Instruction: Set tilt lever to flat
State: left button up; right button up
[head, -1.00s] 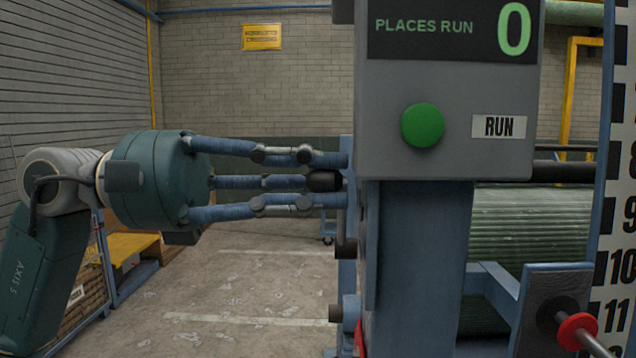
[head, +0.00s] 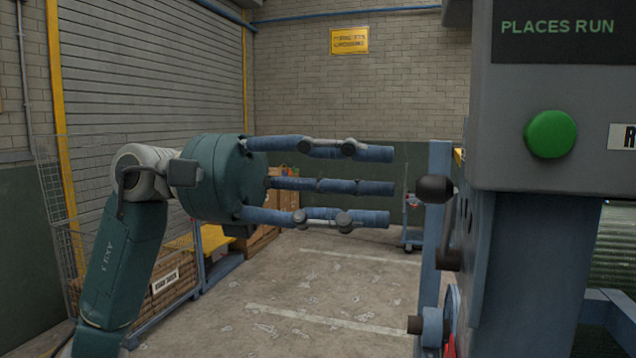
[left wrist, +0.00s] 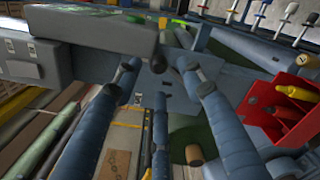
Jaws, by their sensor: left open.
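A lever with a black knob (head: 434,189) sticks out at the left side of the machine, its arm running down to a dark pivot (head: 450,258). I take it to be the tilt lever; no label for it is readable. My left gripper (head: 391,187) is open and empty, its three blue fingers pointing right at about the knob's height. In the picture a small gap lies between the fingertips and the knob. My right gripper is not in view.
The machine's grey panel has a green button (head: 550,134) above and right of the lever. A second dark knob (head: 415,324) sits lower on the machine. A red holder (left wrist: 283,110) shows in the left wrist view.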

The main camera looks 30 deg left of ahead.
pick_arm(q)
jog(key=v, duration=0.6)
dwell(0.5)
